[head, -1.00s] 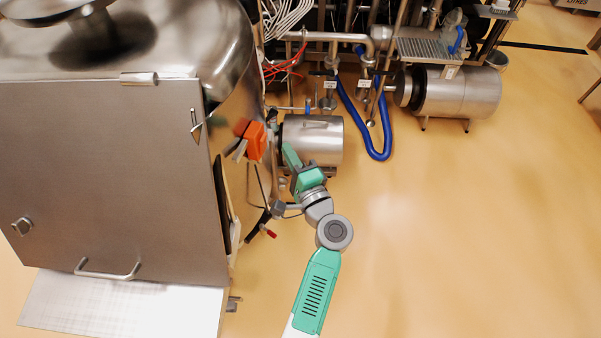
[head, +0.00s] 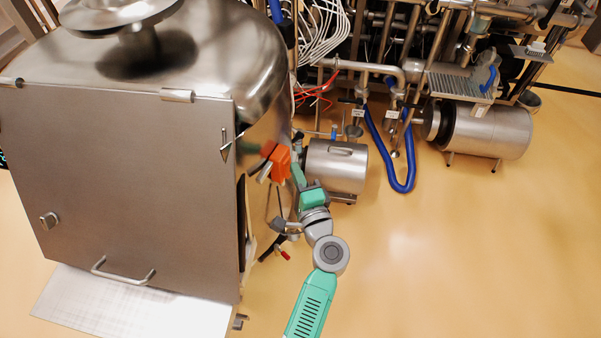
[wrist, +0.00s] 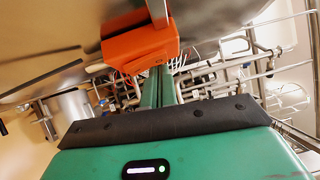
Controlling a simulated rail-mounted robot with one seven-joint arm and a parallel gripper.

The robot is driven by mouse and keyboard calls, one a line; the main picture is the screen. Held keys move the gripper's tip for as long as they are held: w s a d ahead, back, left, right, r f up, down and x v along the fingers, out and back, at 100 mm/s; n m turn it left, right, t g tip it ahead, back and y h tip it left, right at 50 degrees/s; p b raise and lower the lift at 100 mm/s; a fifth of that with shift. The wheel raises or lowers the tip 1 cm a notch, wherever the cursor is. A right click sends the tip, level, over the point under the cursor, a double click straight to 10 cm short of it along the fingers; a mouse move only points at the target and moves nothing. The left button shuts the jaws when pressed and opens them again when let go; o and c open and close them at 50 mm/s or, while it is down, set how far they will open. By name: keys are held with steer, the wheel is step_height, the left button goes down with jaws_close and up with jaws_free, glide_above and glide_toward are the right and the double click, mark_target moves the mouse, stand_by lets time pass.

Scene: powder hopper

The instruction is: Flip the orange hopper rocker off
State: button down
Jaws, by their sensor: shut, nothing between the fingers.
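The orange hopper rocker housing (head: 280,160) is mounted on the right side of the steel hopper (head: 140,170), with grey lever-like parts beside it. My green gripper (head: 297,172) is just right of the housing in the head view, its fingers shut and empty. In the wrist view the orange housing (wrist: 138,50) is large, just above and left of the shut fingertips (wrist: 168,72). I cannot tell whether the fingers touch it. The rocker's on or off position cannot be made out.
A steel motor cylinder (head: 336,166) stands behind and right of my gripper. A blue hose (head: 408,186) hangs farther right below pipes. A red-tipped lever (head: 285,255) is near my forearm. The floor to the right is open.

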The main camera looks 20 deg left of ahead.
steer(key=s+d+r+p, duration=0.1)
steer(key=s+d, duration=0.6)
steer(key=d, duration=0.4)
steer(key=shift+s+r, duration=0.15)
steer(key=d+r+n+t+h, duration=0.2)
steer(key=r+n+h, duration=0.15)
steer(key=r, duration=1.05)
steer(key=d+r+n+t+h, duration=0.1)
steer(key=r+n+t+h, duration=0.3)
steer(key=r, duration=0.9)
steer(key=s+d+r+n+t+h, duration=0.1)
steer(key=s+d+r+t+h, duration=0.15)
steer(key=s+r, duration=0.45)
steer(key=s+d+r+n+t+h, duration=0.2)
steer(key=s+d+r+t, duration=0.15)
steer(key=r, duration=0.85)
step_height(320, 180, up, 28)
steer(key=s+h+p, duration=0.1)
steer(key=p, duration=2.7)
steer(key=shift+d+r+g, duration=0.25)
steer(key=shift+d+g, duration=0.05)
steer(key=shift+s+m, duration=0.1)
steer(key=shift+m, duration=0.15)
